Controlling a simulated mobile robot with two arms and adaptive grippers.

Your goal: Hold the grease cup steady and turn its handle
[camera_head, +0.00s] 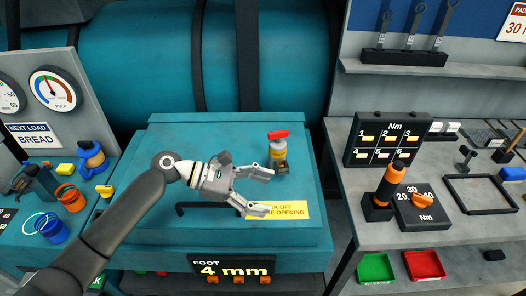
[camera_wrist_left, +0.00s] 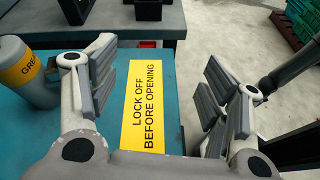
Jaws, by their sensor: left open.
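The grease cup (camera_head: 278,148) stands upright on the teal machine top (camera_head: 165,135). It is a pale cylinder with a yellow band and a red handle (camera_head: 278,134) on top. My left gripper (camera_head: 268,192) is open and empty, in front of the cup, with its fingers pointing right. In the left wrist view the cup (camera_wrist_left: 30,85) shows at the far left as a grey body with a yellow label, outside the fingers of the gripper (camera_wrist_left: 160,75) and apart from them. Its red handle is out of that view. My right gripper is not in view.
A yellow lock-off label (camera_head: 285,210) lies on the machine top near the fingers. A dark bar handle (camera_head: 195,207) sits left of it. The right bench holds a torque panel (camera_head: 387,140), an orange-handled tool (camera_head: 388,185), and red (camera_head: 424,265) and green (camera_head: 376,268) trays.

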